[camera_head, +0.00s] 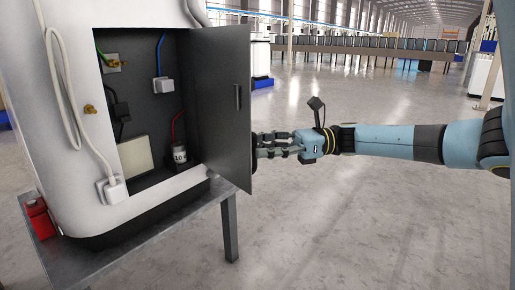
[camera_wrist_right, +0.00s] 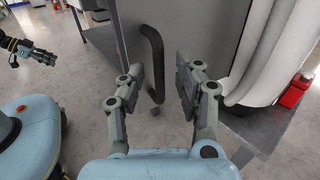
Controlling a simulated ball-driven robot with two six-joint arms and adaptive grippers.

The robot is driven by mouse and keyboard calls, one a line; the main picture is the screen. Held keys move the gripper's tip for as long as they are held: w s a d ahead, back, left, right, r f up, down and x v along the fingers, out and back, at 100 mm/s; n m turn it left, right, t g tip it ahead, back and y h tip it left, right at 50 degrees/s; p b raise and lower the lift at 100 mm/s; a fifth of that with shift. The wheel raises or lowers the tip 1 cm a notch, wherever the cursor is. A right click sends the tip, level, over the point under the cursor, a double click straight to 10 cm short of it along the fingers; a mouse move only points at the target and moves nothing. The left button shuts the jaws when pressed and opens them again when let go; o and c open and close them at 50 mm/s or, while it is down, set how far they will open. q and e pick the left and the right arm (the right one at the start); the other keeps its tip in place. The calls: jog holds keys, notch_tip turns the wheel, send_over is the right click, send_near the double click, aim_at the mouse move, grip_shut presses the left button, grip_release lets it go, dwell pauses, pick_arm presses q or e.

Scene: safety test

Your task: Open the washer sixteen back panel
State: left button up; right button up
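The washer (camera_head: 30,110) is a white housing at the left of the head view. Its grey back panel (camera_head: 218,140) stands swung open to the right, showing the dark compartment (camera_head: 150,50). A dark handle (camera_head: 237,97) is on the panel; in the wrist view a dark bar handle (camera_wrist_right: 154,60) shows between the fingers, closer to the left one. My right gripper (camera_head: 262,145) is at the panel's free edge, its fingers (camera_wrist_right: 160,72) apart with nothing held. Contact with the panel cannot be told. My left gripper (camera_wrist_right: 42,56) shows small in the wrist view; its opening is unclear.
The compartment holds cables, plugs, a beige box (camera_head: 135,155) and a small weight-like jar (camera_head: 179,152). The washer stands on a grey metal table (camera_head: 160,235) with a red object (camera_head: 38,218) at its corner. A white cable hangs on the housing. Floor at right is clear.

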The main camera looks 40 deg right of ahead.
jog(key=v, duration=1)
jog(key=shift+d, duration=0.2)
